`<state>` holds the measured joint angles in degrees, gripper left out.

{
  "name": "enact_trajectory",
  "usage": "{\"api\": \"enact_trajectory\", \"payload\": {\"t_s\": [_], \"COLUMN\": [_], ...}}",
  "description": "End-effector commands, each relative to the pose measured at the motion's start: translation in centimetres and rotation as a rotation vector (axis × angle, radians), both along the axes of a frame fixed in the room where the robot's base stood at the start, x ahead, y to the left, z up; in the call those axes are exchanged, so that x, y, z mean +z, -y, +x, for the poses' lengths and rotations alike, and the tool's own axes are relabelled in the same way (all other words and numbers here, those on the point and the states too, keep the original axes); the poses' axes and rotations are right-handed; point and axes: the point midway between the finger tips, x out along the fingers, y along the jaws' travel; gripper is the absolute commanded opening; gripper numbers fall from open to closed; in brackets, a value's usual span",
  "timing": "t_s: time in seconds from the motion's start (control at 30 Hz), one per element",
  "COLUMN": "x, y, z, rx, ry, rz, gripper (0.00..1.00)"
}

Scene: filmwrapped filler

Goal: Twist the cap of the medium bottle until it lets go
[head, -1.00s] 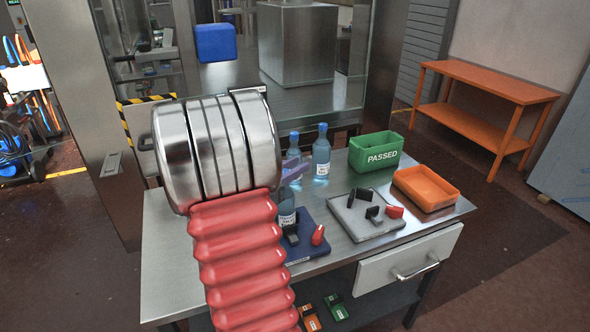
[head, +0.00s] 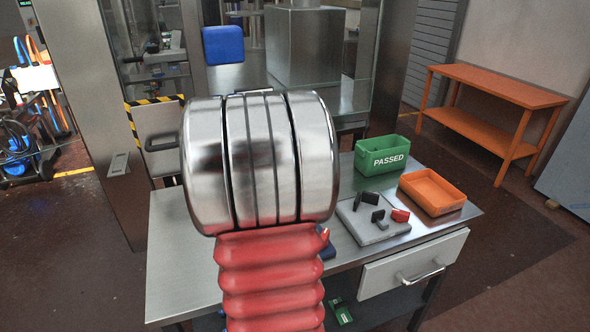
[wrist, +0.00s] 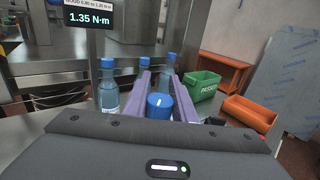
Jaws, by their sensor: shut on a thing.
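My gripper (wrist: 161,100) has purple fingers in the wrist view. It is shut on a blue cap (wrist: 159,106) with a short white mark on top. The bottle under this cap is hidden, so I cannot tell whether the cap is still seated. A clear bottle with a blue cap and white label (wrist: 109,96) stands to the left of the fingers. Two more blue caps show behind the fingers, on a bottle (wrist: 144,63) and on another bottle (wrist: 168,66) at the right. In the head view, my arm hides the gripper and the bottles.
A readout (wrist: 90,17) shows 1.35 N·m. The green PASSED bin (head: 383,158) and orange tray (head: 433,191) stand on the right of the steel table (head: 178,255). A grey pad (head: 362,232) holds several black and red pieces. The table's left part is clear.

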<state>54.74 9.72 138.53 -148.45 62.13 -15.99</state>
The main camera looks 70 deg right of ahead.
Motion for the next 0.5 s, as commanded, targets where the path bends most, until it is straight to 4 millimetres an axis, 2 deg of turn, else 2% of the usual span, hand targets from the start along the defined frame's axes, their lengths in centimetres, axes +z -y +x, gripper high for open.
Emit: {"api": "enact_trajectory", "payload": {"t_s": [0.5], "x": [0.15], "y": [0.02], "z": [0.15], "rx": [0.029], "ry": [0.002], "rz": [-0.004], "gripper": [0.01]}}
